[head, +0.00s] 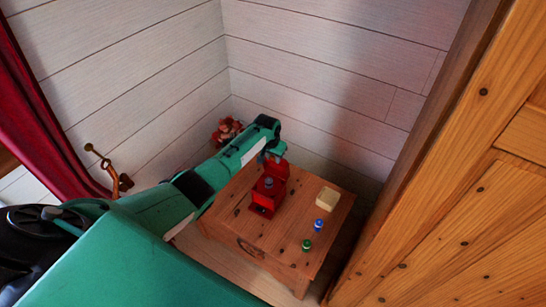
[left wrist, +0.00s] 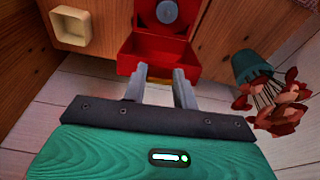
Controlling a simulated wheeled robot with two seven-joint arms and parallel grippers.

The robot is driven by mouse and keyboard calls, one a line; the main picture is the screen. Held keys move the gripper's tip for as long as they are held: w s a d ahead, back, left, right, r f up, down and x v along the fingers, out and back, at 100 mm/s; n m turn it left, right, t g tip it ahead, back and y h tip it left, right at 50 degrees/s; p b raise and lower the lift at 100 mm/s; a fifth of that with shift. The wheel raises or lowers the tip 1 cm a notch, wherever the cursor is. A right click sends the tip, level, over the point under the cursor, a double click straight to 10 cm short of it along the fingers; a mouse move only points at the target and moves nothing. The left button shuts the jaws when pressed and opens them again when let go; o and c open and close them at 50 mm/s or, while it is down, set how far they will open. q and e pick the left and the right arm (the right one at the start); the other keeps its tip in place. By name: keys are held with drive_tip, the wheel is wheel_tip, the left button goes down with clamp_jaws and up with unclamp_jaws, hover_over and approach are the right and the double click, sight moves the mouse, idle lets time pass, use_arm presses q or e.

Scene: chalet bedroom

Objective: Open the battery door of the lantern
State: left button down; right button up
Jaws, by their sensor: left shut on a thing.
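The red lantern (head: 262,203) stands on the low wooden table, with a grey round part (head: 268,183) on it. A red panel (head: 277,171), which looks like its battery door, stands raised at the lantern's back. My left gripper (head: 272,156) is at the panel's upper edge, shut on it. In the left wrist view, the gripper's two fingers (left wrist: 160,82) are on either side of the near red edge, and the red lantern (left wrist: 150,50) and its grey disc (left wrist: 167,12) lie beyond. The fingers partly hide the edge. My right gripper is out of view.
On the table (head: 233,211) are a cream box (head: 327,197), a small blue item (head: 318,225) and a small green item (head: 306,245). A potted red plant (head: 228,130) is behind the table. White plank walls close off the back; a wooden cabinet (head: 450,210) stands at right.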

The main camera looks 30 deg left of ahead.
use_arm(q)
drive_tip(key=shift+w+r, duration=0.1)
drive_tip(key=c, duration=1.1)
unclamp_jaws()
drive_tip(key=v, duration=1.4)
